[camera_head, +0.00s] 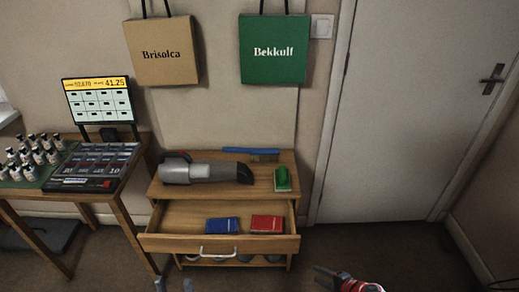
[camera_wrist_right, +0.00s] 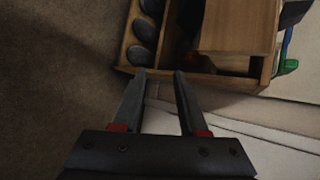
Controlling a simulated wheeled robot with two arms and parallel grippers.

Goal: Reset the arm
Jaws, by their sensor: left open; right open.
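My right gripper (camera_head: 328,277) shows at the bottom of the head view, right of the open drawer (camera_head: 180,243) and apart from it. In the right wrist view its two dark fingers (camera_wrist_right: 162,77) stand apart with nothing between them; beyond the tips is the wooden cabinet's lower part (camera_wrist_right: 130,68). My left gripper (camera_head: 173,285) shows only as two grey fingertips at the bottom edge, below the drawer's left part. The tips are apart and I see nothing between them. The rest of the left arm is out of frame.
The drawer holds a blue box (camera_head: 222,225) and a red box (camera_head: 266,224). A table with a knob panel (camera_head: 92,166) and bottles (camera_head: 30,150) stands left. Floor at right is clear.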

